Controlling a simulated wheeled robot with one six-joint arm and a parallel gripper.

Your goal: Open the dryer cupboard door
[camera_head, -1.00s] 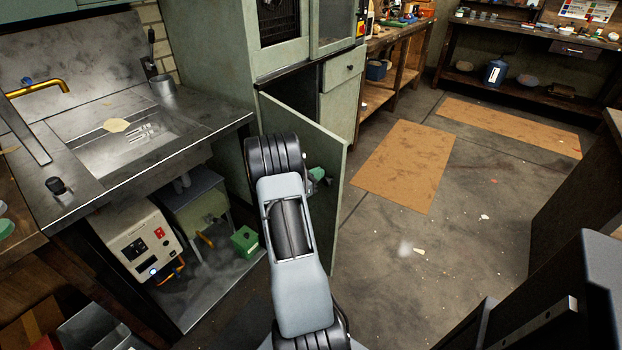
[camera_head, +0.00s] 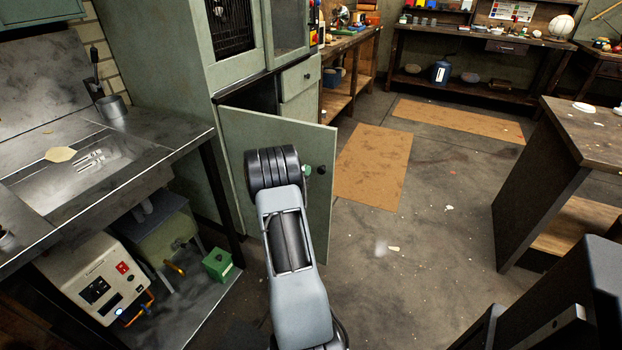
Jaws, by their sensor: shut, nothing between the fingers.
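The green cupboard (camera_head: 209,60) stands beyond the steel sink bench. Its lower door (camera_head: 235,135) stands partly open, swung out from its left edge, with a dark gap above it. A round black knob (camera_head: 321,169) sits near its right edge. My arm reaches up in front of the door and hides its middle. My gripper (camera_head: 307,169) is mostly hidden behind the wrist; a small green part shows just left of the knob. It is shut and holds nothing. I cannot tell whether it touches the door.
A steel sink bench (camera_head: 130,152) stands on the left, with a white machine (camera_head: 95,285) and a green box (camera_head: 217,264) beneath. A dark table (camera_head: 575,130) stands at the right. The concrete floor between is mostly open, with brown mats (camera_head: 373,170).

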